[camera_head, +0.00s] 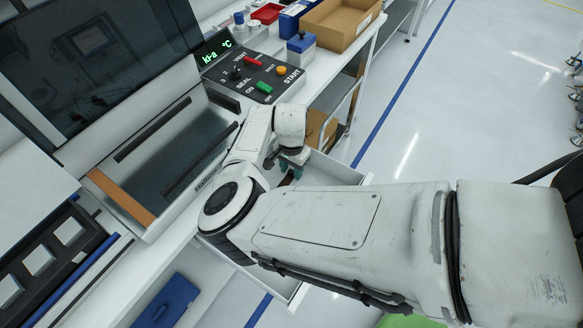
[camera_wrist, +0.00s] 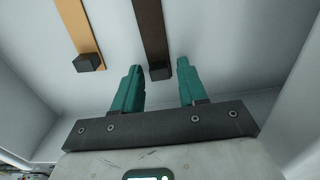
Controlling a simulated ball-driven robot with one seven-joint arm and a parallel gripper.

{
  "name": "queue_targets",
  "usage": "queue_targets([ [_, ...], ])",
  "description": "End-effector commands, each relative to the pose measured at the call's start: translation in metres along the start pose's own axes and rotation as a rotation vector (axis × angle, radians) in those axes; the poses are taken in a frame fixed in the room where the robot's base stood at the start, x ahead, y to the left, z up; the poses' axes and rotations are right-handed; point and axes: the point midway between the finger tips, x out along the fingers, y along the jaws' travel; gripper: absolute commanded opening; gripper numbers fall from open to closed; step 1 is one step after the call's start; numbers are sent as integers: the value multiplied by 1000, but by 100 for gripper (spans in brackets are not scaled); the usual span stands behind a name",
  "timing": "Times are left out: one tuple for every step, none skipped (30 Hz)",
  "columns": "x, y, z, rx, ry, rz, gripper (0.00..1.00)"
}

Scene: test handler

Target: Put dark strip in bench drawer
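The dark strip (camera_wrist: 152,30) shows in the wrist view, running up from between my fingertips, with a black block at its near end. It appears to lie on the floor of the white bench drawer (camera_wrist: 225,40), though any small height above it is hard to judge. My gripper (camera_wrist: 159,65) has its teal fingers apart, with a gap on each side of the block. In the head view my gripper (camera_head: 291,165) is low inside the pulled-out drawer (camera_head: 335,172), and my arm covers much of the drawer.
An orange strip (camera_wrist: 78,30) with a black end block lies left of the dark strip. The handler (camera_head: 165,150) with its control panel (camera_head: 262,75) stands beside the drawer. A cardboard box (camera_head: 340,22) is on the bench behind. Open floor lies to the right.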

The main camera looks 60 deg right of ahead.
Motion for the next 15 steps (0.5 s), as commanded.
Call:
queue_targets([
  [0,0,0,0,0,0,47],
  [0,0,0,0,0,0,48],
  [0,0,0,0,0,0,48],
  [0,0,0,0,0,0,48],
  [0,0,0,0,0,0,48],
  [0,0,0,0,0,0,48],
  [0,0,0,0,0,0,48],
  [-1,0,0,0,0,0,48],
  [-2,0,0,1,0,-1,48],
  [-4,0,0,1,-1,-1,48],
  [-5,0,0,1,0,-1,48],
  [-8,0,0,0,2,-1,48],
  [-12,-1,0,0,2,-1,48],
  [-16,-1,0,0,3,-1,48],
  [-22,-1,-1,0,3,-2,48],
])
